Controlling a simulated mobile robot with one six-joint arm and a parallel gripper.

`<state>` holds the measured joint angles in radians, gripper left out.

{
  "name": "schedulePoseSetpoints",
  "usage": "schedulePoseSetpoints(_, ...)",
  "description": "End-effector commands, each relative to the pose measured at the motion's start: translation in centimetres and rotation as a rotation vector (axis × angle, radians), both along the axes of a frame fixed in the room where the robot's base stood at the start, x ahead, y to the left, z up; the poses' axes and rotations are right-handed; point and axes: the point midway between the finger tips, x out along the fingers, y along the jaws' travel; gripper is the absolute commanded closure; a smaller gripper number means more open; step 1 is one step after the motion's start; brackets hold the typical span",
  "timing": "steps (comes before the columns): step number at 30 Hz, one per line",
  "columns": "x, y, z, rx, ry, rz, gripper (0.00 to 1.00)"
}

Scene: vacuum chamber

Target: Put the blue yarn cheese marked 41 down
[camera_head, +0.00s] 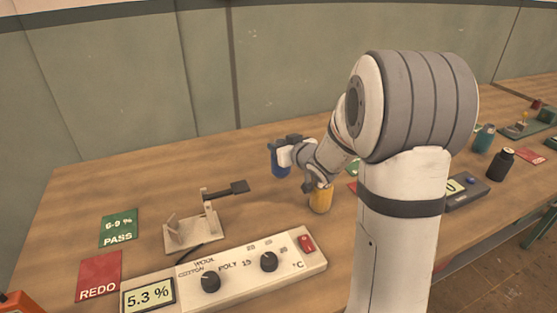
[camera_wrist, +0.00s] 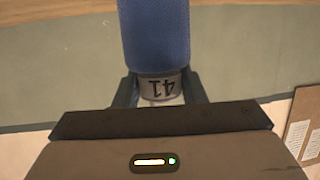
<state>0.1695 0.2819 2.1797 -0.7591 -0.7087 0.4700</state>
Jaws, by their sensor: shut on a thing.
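The blue yarn cheese (camera_head: 281,161) is in my gripper, left of my arm over the middle of the bench in the head view. In the wrist view the blue yarn cheese (camera_wrist: 155,35) shows its blue winding and a pale end marked 41, upside down in the picture. My gripper (camera_wrist: 160,92) is shut on that pale end, one finger on each side. In the head view my gripper (camera_head: 284,155) is small and partly merged with the cheese. I cannot tell whether the cheese's lower end touches the bench.
A yellow yarn cheese (camera_head: 320,199) stands close by, right of the blue one. A pronged stand (camera_head: 191,231), a meter (camera_head: 235,272) reading 5.3 %, a green PASS card (camera_head: 118,227) and a red REDO card (camera_head: 99,276) lie leftward. Bench behind the stand is clear.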

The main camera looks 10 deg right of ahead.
Motion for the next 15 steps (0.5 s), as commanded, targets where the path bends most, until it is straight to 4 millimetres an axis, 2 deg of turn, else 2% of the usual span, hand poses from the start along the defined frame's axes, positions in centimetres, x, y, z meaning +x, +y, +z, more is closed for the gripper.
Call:
schedulePoseSetpoints(7,0.0,0.2,-3.3,0.001,0.002,0.003,1.00)
schedulePoseSetpoints(15,0.0,0.2,-3.5,-0.001,-0.001,0.003,1.00)
